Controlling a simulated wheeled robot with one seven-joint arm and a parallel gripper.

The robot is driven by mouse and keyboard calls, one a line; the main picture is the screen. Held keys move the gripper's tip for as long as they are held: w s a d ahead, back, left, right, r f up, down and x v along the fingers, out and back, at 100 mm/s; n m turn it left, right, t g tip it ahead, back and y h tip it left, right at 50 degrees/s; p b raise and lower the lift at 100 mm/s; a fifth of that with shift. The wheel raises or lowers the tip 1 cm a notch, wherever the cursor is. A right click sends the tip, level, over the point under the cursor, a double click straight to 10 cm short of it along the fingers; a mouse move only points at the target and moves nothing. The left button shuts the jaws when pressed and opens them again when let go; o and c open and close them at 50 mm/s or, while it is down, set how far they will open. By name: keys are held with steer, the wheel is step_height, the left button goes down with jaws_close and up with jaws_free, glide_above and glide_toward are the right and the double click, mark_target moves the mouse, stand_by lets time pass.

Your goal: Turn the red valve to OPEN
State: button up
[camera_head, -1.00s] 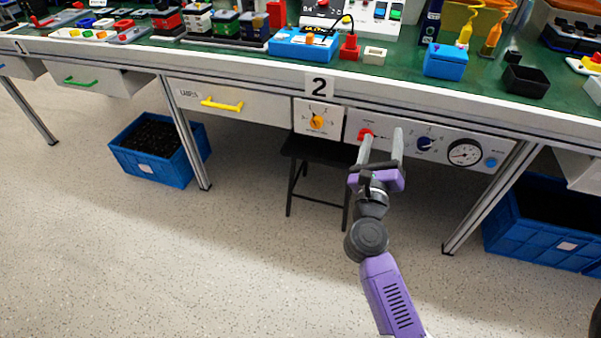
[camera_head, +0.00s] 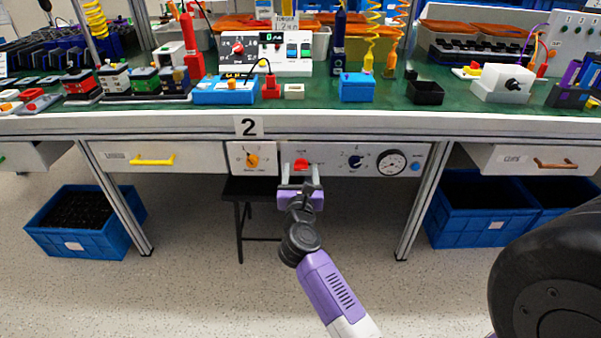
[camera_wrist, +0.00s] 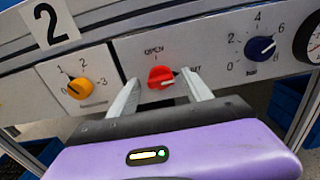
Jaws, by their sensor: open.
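The red valve (camera_head: 302,167) is a small red knob on a white panel under the bench's front edge. In the wrist view the red valve (camera_wrist: 161,77) sits between my finger tips, with the word OPEN above it to the left and a partly hidden label to its right. Its grip ridge lies roughly sideways. My gripper (camera_head: 301,172) is open, with one finger on each side of the knob. In the wrist view my gripper (camera_wrist: 160,88) shows gaps between the fingers and the knob.
A gauge (camera_head: 391,163) and a blue button (camera_head: 416,167) are farther right. Drawers with yellow (camera_head: 153,160) and brown (camera_head: 555,164) handles flank the panels. Blue crates (camera_head: 105,240) stand below.

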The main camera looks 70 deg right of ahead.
steer(key=shift+w+d, duration=0.1)
steer(key=shift+d, duration=0.15)
jaws_close()
